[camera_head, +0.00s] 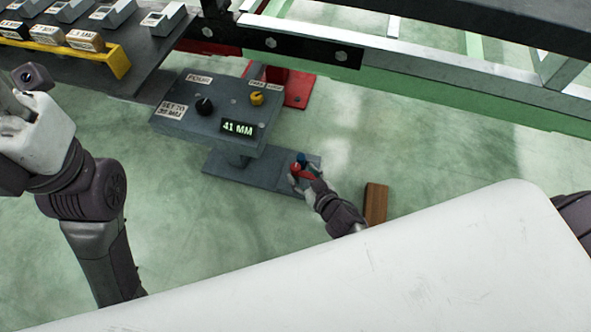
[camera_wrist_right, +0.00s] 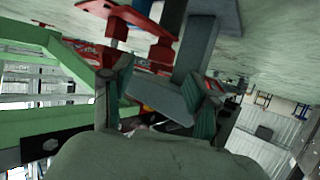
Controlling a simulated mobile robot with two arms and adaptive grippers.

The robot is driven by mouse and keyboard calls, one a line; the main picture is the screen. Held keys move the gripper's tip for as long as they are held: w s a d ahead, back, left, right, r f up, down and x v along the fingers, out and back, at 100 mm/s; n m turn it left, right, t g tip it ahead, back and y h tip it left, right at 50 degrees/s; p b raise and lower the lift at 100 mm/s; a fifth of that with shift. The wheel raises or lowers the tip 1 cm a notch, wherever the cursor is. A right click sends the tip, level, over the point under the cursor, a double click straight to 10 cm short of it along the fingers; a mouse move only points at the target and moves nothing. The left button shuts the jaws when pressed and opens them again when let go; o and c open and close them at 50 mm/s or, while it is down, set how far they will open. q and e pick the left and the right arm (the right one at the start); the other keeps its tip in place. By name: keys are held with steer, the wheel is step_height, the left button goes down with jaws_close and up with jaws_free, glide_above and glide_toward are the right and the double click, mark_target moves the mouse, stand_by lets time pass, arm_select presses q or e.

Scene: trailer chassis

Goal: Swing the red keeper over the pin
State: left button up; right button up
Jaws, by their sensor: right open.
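My left gripper (camera_head: 12,102) is at the left edge, mostly out of frame.
The grey control stand (camera_head: 222,108) has two knobs and a display reading 41 MM. A brown block (camera_head: 376,204) lies to the right of the right gripper. The chassis rail (camera_head: 440,75) runs along the back. A dark bench (camera_head: 135,62) holds several labelled blocks.

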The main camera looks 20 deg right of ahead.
mark_target(296, 168)
steer(key=b+x, duration=0.1)
steer(key=x, duration=0.4)
steer(key=shift+b, duration=0.4)
jaws_close()
